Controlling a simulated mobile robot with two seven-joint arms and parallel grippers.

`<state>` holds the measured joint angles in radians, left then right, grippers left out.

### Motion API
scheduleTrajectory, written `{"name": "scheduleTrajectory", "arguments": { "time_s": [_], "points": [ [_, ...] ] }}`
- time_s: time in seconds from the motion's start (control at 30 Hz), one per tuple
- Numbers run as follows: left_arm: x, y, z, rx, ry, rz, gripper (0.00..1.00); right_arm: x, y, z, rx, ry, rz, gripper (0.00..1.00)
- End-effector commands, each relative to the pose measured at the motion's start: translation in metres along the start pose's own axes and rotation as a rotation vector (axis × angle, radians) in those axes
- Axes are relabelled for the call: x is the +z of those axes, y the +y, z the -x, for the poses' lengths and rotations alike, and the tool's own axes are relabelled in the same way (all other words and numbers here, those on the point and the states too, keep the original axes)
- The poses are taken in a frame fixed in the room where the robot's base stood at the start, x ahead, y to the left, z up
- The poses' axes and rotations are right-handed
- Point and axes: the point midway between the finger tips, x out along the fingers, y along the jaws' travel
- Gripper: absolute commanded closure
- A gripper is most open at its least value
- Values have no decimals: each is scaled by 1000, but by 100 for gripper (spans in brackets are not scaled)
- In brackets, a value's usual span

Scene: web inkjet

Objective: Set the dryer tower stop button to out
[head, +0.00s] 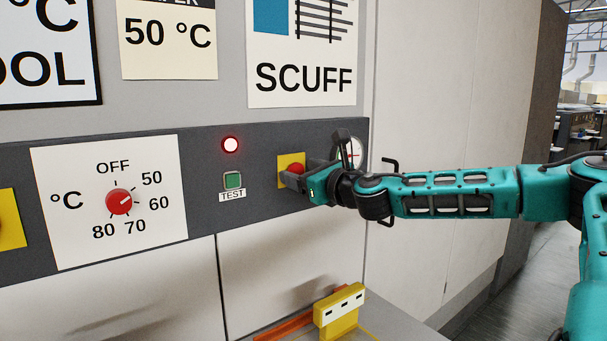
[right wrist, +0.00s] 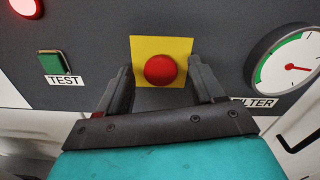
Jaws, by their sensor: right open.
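The stop button is a red round button (right wrist: 160,69) on a yellow square plate (right wrist: 142,48), set in the dark panel strip. In the head view the red button (head: 297,169) is partly hidden by my right gripper (head: 312,160). My right gripper (right wrist: 160,88) is open, with one finger on each side of the button. I cannot tell whether the fingers touch it. Nothing is held between them. My left gripper is not in view.
Left of the button are a green TEST button (head: 233,180), a lit red lamp (head: 230,145) and a red temperature knob (head: 119,202). A round gauge (right wrist: 290,68) is close on the right. A yellow block (head: 340,308) stands below.

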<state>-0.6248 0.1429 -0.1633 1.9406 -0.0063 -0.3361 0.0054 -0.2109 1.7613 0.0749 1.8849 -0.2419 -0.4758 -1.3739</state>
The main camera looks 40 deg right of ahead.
Motion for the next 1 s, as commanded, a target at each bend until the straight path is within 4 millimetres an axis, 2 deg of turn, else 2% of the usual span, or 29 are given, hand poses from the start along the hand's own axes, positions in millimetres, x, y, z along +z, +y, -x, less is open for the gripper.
{"name": "scheduleTrajectory", "arguments": {
  "time_s": [0.23, 0.9, 1.0],
  "points": [
    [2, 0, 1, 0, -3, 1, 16, 0, 0, 0, 0, 0, 0, 33],
    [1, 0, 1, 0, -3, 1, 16, 0, 0, 0, 0, -1, 0, 97],
    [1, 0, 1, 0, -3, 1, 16, 0, 0, 0, 0, -1, 0, 100]
  ]
}}
